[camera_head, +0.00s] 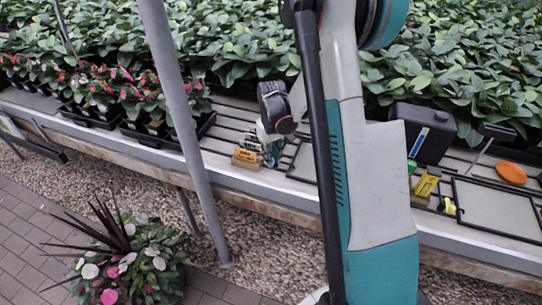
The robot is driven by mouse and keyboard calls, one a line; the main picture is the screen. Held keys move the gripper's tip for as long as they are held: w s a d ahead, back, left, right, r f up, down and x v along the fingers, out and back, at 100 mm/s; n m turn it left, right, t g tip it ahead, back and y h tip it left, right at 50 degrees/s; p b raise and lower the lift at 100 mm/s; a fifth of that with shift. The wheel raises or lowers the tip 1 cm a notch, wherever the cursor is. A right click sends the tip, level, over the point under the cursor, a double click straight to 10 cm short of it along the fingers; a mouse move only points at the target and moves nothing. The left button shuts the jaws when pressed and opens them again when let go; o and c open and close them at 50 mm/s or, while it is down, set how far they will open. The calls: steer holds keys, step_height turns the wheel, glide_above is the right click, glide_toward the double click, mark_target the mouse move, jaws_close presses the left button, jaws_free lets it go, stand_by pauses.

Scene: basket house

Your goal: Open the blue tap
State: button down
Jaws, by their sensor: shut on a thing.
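My gripper (268,136) shows small near the middle of the head view, low over the slatted bench. It is shut on a small teal-blue piece (275,152), which I take to be the blue tap. My wrist and fingers cover much of it, so its shape and handle angle cannot be made out. The piece sits just right of a small wooden block with an orange-yellow part (246,155).
The slatted bench (225,136) holds dense leafy plants behind. Potted flowers (110,85) stand left. A grey post (180,110) rises in front. A dark box (425,130), an orange disc (511,173) and a framed panel (497,208) lie right. A planter (125,255) stands below.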

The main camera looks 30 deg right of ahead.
steer(key=n, duration=0.1)
steer(key=d+n, duration=0.1)
steer(key=n, duration=0.1)
steer(key=s+n, duration=0.1)
steer(key=shift+s+d+n, duration=0.1)
steer(key=shift+d+n, duration=0.2)
steer(key=n, duration=0.1)
steer(key=d+n, duration=0.1)
steer(key=n, duration=0.2)
steer(key=shift+s+d+b, duration=0.2)
steer(key=shift+d+b, duration=0.1)
steer(key=shift+d, duration=0.1)
steer(key=n, duration=0.1)
steer(key=d+n, duration=0.1)
steer(key=n, duration=0.3)
steer(key=shift+w+d, duration=0.1)
steer(key=shift+d, duration=0.3)
steer(key=shift+w+d+n, duration=0.2)
steer(key=shift+d+n, duration=0.2)
steer(key=shift+n, duration=0.6)
steer(key=shift+w+d+n, duration=0.2)
steer(key=shift+d+n, duration=0.15)
steer(key=shift+n, duration=0.65)
steer(key=c, duration=1.5)
jaws_free()
